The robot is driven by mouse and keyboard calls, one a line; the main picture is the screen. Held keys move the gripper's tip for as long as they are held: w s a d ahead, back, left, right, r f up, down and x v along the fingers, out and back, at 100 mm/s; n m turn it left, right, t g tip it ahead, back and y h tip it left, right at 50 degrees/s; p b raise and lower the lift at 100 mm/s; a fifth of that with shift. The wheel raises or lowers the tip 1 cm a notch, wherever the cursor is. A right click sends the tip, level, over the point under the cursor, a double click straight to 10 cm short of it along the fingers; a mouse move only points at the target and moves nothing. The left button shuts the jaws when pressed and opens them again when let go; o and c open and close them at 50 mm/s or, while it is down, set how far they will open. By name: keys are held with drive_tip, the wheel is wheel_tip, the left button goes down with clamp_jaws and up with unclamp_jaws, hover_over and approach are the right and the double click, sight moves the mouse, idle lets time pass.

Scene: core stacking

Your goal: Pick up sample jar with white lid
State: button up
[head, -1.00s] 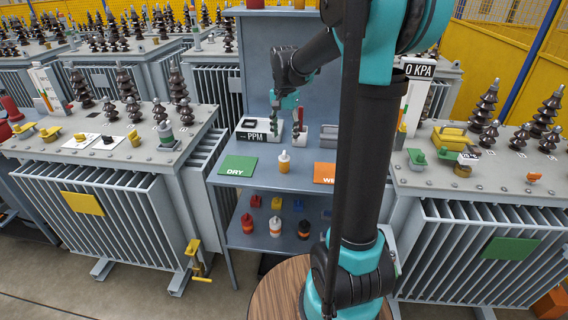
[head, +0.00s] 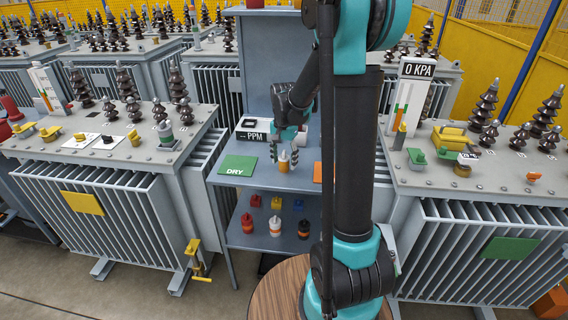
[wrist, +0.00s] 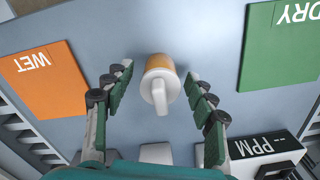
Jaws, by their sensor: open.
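The sample jar with a white lid (head: 284,163) stands on the grey shelf top, with amber contents. In the wrist view the jar (wrist: 160,82) lies midway between the fingertips, its white spout-like lid pointing toward my palm. My gripper (head: 285,152) is open, one finger on each side of the jar, with a gap on both sides in the wrist view (wrist: 158,90). I cannot tell its exact height relative to the jar.
A green DRY mat (head: 238,166) lies left of the jar, and an orange WET mat (wrist: 45,80) lies on its other side. The PPM meter (head: 252,131) stands behind. The lower shelf (head: 258,238) holds several small jars and blocks.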

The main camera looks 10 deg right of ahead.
drive_tip(key=shift+c, duration=0.2)
clamp_jaws()
drive_tip(key=shift+r, duration=0.15)
